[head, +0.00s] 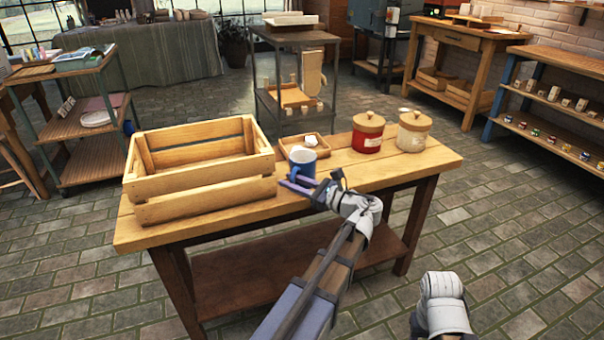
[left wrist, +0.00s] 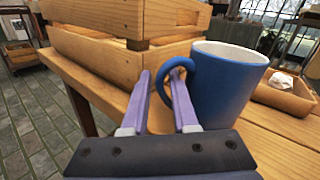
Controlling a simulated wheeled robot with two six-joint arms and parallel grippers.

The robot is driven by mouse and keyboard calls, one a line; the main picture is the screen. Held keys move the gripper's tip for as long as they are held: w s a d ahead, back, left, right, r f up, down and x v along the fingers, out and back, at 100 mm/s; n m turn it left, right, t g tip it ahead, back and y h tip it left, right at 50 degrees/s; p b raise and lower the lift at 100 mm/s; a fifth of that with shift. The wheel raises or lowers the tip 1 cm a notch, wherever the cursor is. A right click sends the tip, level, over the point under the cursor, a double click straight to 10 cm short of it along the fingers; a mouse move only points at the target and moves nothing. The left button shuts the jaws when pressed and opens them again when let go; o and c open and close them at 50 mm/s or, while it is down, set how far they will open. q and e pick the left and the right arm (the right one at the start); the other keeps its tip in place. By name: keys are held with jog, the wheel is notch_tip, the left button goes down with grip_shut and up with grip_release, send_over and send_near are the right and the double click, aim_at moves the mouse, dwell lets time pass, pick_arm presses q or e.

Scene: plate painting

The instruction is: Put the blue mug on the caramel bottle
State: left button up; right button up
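The blue mug (head: 303,162) stands upright on the wooden table, right of the wooden crate, with a pale inside. In the left wrist view the mug (left wrist: 226,92) fills the right side, its handle pointing left towards my fingers. My left gripper (head: 298,184) is at the mug's near side. In the left wrist view its two purple fingers (left wrist: 160,88) are apart, with the handle's outer curve at their tips. I cannot tell whether they touch it. I cannot make out a caramel bottle. My right gripper's fingers are out of view.
The wooden crate (head: 205,189) takes up the table's left side. A small wooden tray (head: 325,146) with a white item is behind the mug. A red canister (head: 367,135) and a cream canister (head: 413,133) stand right. Bare tabletop (head: 395,170) lies in front of them.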

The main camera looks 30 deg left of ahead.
pick_arm(q)
grip_shut()
dwell(1.3)
